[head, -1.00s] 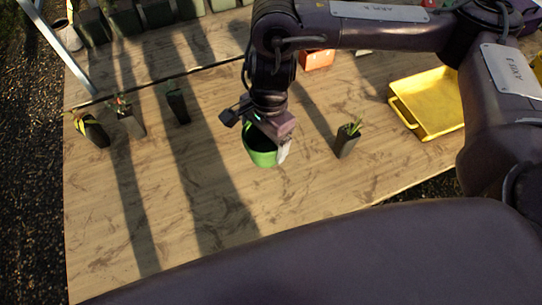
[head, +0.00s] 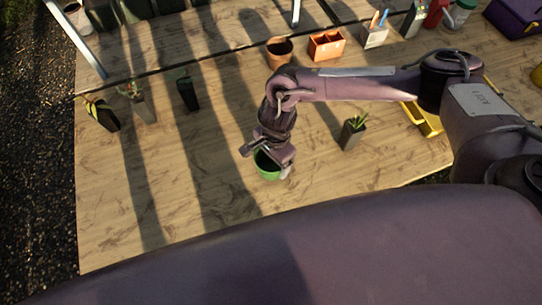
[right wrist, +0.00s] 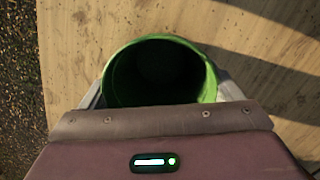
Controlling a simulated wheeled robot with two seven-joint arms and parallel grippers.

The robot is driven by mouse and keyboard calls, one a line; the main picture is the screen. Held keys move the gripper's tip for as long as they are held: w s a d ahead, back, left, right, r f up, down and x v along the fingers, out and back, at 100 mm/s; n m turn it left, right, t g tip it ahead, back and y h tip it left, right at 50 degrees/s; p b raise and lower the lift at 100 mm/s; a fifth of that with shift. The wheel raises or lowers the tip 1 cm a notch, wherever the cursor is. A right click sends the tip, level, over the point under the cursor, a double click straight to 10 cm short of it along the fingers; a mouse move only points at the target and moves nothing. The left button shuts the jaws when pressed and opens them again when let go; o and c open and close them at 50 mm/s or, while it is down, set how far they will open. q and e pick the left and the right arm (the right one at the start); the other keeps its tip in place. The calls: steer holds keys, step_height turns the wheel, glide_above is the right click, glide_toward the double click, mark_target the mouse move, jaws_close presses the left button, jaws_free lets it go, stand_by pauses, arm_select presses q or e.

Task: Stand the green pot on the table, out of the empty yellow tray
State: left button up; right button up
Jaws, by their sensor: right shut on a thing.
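The green pot (head: 267,167) is at the middle of the table's near part in the head view. My right gripper (head: 270,160) is shut on it. In the right wrist view the pot (right wrist: 112,80) sits upright between the two fingers, its dark mouth toward the camera. I cannot tell whether its base touches the table (head: 320,185). The yellow tray (head: 430,124) is at the right, mostly hidden behind my right arm, and the pot is clear of it. My left gripper is not in view.
A dark plant tube (head: 353,134) stands right of the pot. Several plant tubes (head: 187,92) stand at the left. A terracotta pot (head: 279,50), an orange carrier (head: 326,46) and a purple crate (head: 515,18) are farther back. The table around the green pot is bare.

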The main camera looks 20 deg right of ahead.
steer(key=shift+f+b, duration=0.15)
steer(key=shift+b, duration=0.15)
steer(key=o, duration=0.8)
steer(key=shift+r+p, duration=0.2)
steer(key=shift+p, duration=0.1)
steer(key=r, duration=0.4)
steer(key=d+r+b, duration=0.1)
steer(key=r, duration=0.3)
steer(key=r+b, duration=0.1)
steer(key=r, duration=0.3)
steer(key=shift+w+d, duration=0.15)
steer(key=shift+w, duration=0.1)
